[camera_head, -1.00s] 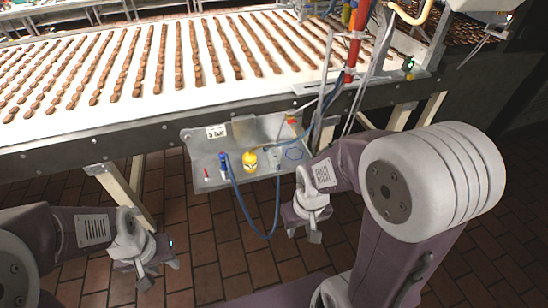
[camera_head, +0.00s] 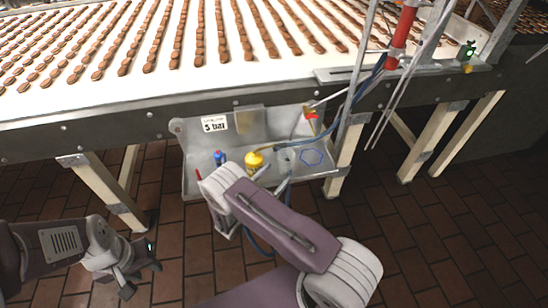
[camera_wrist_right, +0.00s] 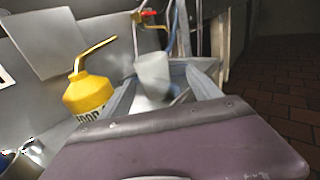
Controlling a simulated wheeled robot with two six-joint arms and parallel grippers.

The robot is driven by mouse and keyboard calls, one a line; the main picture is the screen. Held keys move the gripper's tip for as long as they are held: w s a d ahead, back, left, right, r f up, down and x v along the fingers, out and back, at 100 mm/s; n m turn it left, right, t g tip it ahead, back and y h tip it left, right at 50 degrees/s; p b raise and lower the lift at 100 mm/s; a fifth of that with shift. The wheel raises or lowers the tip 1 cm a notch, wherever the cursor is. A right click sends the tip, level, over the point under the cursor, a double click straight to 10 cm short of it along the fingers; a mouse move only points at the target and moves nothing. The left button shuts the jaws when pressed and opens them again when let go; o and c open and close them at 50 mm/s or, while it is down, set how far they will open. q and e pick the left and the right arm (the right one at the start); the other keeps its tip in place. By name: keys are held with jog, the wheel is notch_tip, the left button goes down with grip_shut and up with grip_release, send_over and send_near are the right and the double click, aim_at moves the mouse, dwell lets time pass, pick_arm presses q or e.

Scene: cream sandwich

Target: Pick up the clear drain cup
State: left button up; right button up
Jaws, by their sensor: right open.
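The clear drain cup (camera_head: 286,158) is small and greyish on the metal tray (camera_head: 192,186), right of the yellow oil can (camera_head: 254,161). In the right wrist view the cup (camera_wrist_right: 153,70) appears pale and see-through, framed by the two fingers of my right gripper (camera_wrist_right: 163,88). That gripper is open and not closed on the cup. I cannot tell how far the fingers reach around it. In the head view my forearm mostly hides the right gripper. My left gripper (camera_head: 140,278) is open and empty, low at the left over the floor.
The oil can (camera_wrist_right: 88,92) stands close left of the right gripper. A red-handled valve (camera_wrist_right: 148,14) is above the cup. A blue bottle (camera_head: 220,158) stands left. The conveyor (camera_head: 200,75) runs above the tray.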

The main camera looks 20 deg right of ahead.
aim_at(286, 158)
jog(key=shift+w+a+f+n+t, duration=0.3)
jog(key=shift+w+a+n+t, duration=0.1)
jog(key=shift+w+t, duration=0.1)
jog(key=shift+r, duration=0.1)
jog(key=shift+d+r, duration=0.15)
jog(key=shift+d, duration=0.2)
jog(key=x, duration=0.3)
jog(key=shift+d, duration=0.1)
jog(key=x, duration=0.5)
jog(key=shift+w, duration=0.2)
jog(key=shift+c, duration=0.6)
jog(key=c, duration=1)
